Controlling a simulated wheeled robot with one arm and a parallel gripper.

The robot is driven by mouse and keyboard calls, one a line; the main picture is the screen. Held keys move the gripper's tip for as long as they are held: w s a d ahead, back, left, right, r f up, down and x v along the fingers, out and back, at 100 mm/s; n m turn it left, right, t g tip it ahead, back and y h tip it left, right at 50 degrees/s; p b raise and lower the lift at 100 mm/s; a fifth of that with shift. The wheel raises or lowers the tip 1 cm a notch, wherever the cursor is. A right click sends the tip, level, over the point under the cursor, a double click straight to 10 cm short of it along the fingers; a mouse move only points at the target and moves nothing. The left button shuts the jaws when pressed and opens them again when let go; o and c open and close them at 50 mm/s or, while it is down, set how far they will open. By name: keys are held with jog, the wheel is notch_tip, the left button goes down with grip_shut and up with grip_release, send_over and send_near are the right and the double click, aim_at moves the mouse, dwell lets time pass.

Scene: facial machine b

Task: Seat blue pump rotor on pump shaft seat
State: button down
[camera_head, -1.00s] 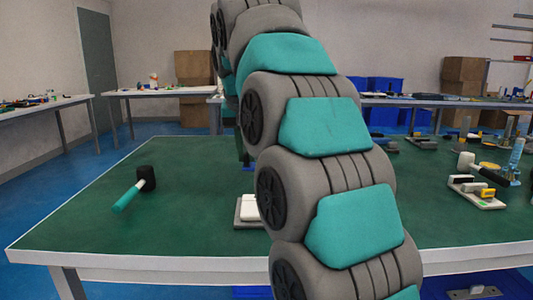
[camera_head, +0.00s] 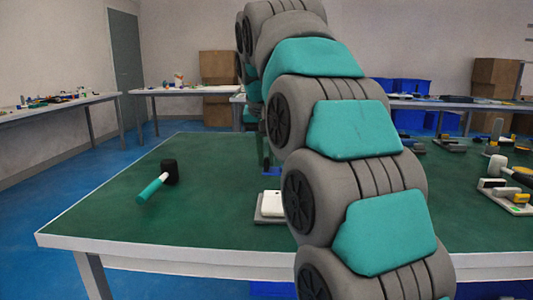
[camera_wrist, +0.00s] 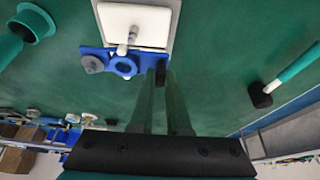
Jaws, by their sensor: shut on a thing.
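The blue pump rotor (camera_wrist: 124,66) shows in the wrist view as a flat blue piece with a raised ring and a grey round knob. My gripper (camera_wrist: 164,82) is shut on a dark block at the rotor's right end. The pump shaft seat appears as a white plate on a grey base (camera_wrist: 136,20), with a metal shaft (camera_wrist: 130,36) near its edge. The rotor's ring appears beside the shaft tip, not around it; the height gap is unclear.
A black-headed mallet with a teal handle (camera_head: 158,181) lies left on the green table (camera_head: 110,215); it also shows in the wrist view (camera_wrist: 262,96). A teal flanged part (camera_wrist: 34,22) is at the wrist view's upper left. Several fixtures (camera_head: 505,190) stand at the table's right.

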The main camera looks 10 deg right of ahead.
jog(key=shift+f+b, duration=2)
jog(key=shift+f, duration=1.7)
jog(key=shift+f, duration=0.25)
jog(key=c, duration=1.2)
grip_release()
jog(key=shift+o, duration=0.2)
jog(key=shift+r, duration=0.1)
jog(key=shift+r+p, duration=1.6)
jog(key=shift+r, duration=0.8)
